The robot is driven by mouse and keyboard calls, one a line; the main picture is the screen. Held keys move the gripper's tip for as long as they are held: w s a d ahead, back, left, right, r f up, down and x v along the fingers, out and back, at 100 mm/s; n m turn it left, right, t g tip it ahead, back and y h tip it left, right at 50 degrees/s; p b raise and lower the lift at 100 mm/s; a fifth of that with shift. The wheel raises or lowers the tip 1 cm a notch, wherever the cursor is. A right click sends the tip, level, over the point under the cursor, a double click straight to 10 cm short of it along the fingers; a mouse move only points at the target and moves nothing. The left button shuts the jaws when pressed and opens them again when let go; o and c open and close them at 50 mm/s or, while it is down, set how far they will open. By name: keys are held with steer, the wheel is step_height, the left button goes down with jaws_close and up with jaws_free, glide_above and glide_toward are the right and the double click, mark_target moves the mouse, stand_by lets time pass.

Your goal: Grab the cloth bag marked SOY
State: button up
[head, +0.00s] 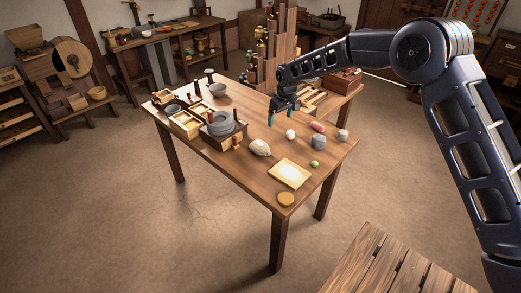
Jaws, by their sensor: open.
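A pale beige lump (260,147) that looks like a small cloth bag sits on the wooden table (240,172), right of the stone quern. No lettering on it is legible at this size, so I cannot tell whether it is marked SOY. My gripper (271,119) has teal fingertips and hangs over the table, beyond the bag and slightly to its right. It is open, with nothing seen between its fingers.
The stone quern (221,124) and small wooden boxes (186,124) crowd the table's left side. A white ball (291,134), grey lumps (319,142), a red item (317,126) and a pale tray (289,174) lie to the right. Bare wood shows in front of the bag.

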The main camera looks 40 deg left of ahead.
steer(key=n, duration=0.1)
glide_toward(261, 144)
steer(key=shift+a+f, duration=0.2)
steer(key=shift+f, duration=0.1)
steer(key=shift+a+f, duration=0.2)
steer(key=shift+f, duration=1.55)
steer(key=shift+a+f, duration=0.2)
steer(key=shift+f, duration=1.55)
steer(key=shift+a+f, duration=0.25)
steer(key=shift+f, duration=1.55)
steer(key=c, duration=1.2)
steer(key=shift+c, duration=0.2)
steer(key=shift+r, duration=0.1)
